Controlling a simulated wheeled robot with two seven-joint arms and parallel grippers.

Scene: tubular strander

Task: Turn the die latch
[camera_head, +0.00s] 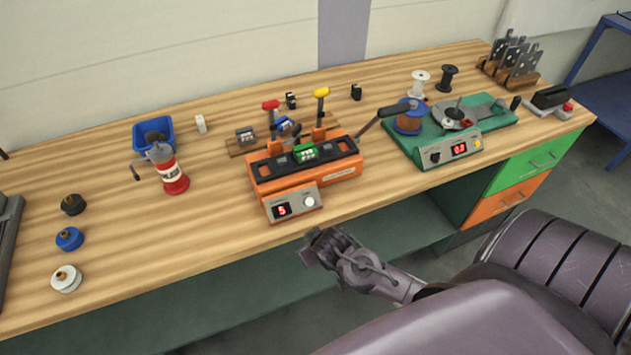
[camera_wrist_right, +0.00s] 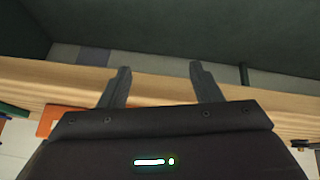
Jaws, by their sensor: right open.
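An orange machine (camera_head: 305,172) with a red digit display stands at the middle of the bench. A small green block (camera_head: 305,152) sits on its dark top. I cannot tell for sure which part is the die latch. My right gripper (camera_head: 311,248) is open and empty, in front of the bench edge and apart from the machine. Its two fingers (camera_wrist_right: 163,72) show spread in the right wrist view, with nothing between them. My left gripper is not in view.
A green machine (camera_head: 490,113) with a copper spool stands to the right. A red-and-white grinder (camera_head: 170,172) and a blue bin (camera_head: 151,132) are at the left. Bare wood (camera_head: 215,225) lies at the front left.

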